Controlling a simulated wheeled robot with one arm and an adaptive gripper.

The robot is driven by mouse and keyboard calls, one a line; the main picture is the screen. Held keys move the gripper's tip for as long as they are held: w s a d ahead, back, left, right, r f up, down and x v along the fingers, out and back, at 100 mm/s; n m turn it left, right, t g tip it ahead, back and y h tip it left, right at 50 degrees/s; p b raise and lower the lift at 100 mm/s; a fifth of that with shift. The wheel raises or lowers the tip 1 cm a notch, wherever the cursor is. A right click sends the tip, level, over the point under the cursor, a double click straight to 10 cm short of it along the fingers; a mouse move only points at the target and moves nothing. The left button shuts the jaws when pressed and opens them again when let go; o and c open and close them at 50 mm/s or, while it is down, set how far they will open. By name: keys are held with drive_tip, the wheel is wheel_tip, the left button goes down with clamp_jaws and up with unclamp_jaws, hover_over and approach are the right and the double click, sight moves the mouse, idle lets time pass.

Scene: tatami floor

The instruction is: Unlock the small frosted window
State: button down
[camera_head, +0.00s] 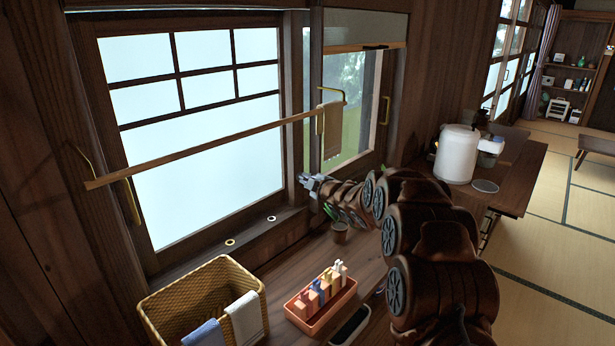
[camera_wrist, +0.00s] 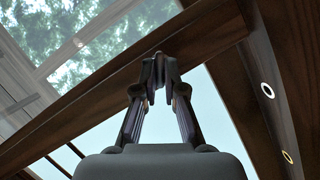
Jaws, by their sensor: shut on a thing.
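The frosted window (camera_head: 200,145) stands at the left of the head view, with a dark wooden frame and a lattice on top. A narrower pane with greenery behind it (camera_head: 350,105) is to its right. My gripper (camera_head: 306,181) is at the upright frame between them. In the wrist view my gripper (camera_wrist: 160,66) has its fingertips together at a dark wooden frame bar (camera_wrist: 85,112). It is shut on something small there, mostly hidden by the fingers. The lock itself cannot be made out clearly.
A wooden rod (camera_head: 215,145) crosses in front of the window, with a cloth (camera_head: 331,130) on it. Below are a wicker basket (camera_head: 205,290), an orange tray (camera_head: 318,300) and a small plant pot (camera_head: 340,233). Two small rings (camera_head: 271,218) are on the sill. Tatami floor (camera_head: 560,250) is clear at right.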

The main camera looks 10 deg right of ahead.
drive_tip(key=shift+f, duration=0.1)
idle(0.3)
drive_tip(key=c, duration=1.3)
unclamp_jaws()
drive_tip(key=shift+o, duration=0.2)
drive_tip(key=shift+f+b, duration=0.1)
drive_tip(key=shift+b, duration=1)
drive_tip(key=n+t+b, duration=0.1)
drive_tip(key=n+b, duration=0.1)
drive_tip(key=b, duration=0.4)
drive_tip(key=shift+f, duration=0.2)
drive_tip(key=n+b, duration=0.1)
drive_tip(key=b, duration=0.2)
drive_tip(key=shift+n+t+b, duration=0.3)
drive_tip(key=shift+b, duration=0.1)
drive_tip(key=shift+n+b, duration=0.4)
drive_tip(key=shift+b, duration=0.8)
drive_tip(key=shift+a+n+t+b, duration=0.1)
drive_tip(key=shift+n+t+b, duration=0.25)
drive_tip(key=shift+b, duration=0.35)
